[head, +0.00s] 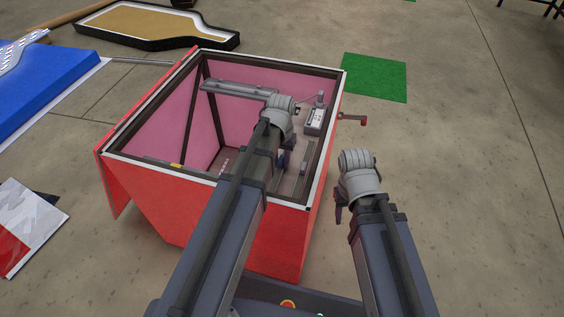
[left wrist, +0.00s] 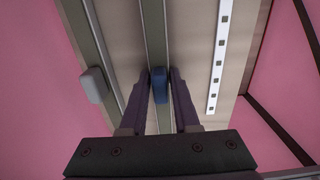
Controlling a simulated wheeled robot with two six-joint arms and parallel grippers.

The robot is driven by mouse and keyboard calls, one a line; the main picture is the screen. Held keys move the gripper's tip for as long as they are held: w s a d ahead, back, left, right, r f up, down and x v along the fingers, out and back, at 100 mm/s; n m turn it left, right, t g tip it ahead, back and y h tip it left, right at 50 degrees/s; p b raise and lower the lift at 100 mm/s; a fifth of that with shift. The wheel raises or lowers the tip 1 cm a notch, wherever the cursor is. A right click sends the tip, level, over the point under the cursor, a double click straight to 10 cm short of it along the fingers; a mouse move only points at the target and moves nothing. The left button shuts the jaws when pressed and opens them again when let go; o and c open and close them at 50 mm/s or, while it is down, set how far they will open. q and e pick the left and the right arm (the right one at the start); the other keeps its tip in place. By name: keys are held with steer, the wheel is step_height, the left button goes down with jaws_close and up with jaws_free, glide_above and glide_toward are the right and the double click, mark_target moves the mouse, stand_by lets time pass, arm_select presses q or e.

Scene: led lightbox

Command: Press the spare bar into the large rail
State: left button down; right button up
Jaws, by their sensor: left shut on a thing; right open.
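My left gripper (left wrist: 160,95) reaches down inside the red box and is shut on a small blue block (left wrist: 160,82). The block sits over a grey-green rail (left wrist: 154,30) on the box floor; I cannot tell whether it touches the rail. In the head view the blue block (head: 282,160) is partly hidden by my left arm. A second rail (left wrist: 79,22) runs alongside, with a light grey block (left wrist: 94,84) on it. A white strip with dark squares (left wrist: 218,58) lies on the floor; it also shows in the head view (head: 224,165). My right gripper (head: 341,204) is open outside the box.
A grey device (head: 314,120) and a grey bar (head: 235,89) are inside. A red-ended crank (head: 352,119) sticks out at the right.

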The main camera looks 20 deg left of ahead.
mark_target(281, 159)
arm_select(q)
steer(key=shift+r, duration=0.25)
stand_by(0.3)
steer(key=shift+r+p, duration=0.75)
steer(key=shift+p, duration=0.3)
steer(key=c, duration=1.3)
jaws_free()
jaws_close()
steer(key=shift+r+p, duration=2)
steer(key=shift+r, duration=0.05)
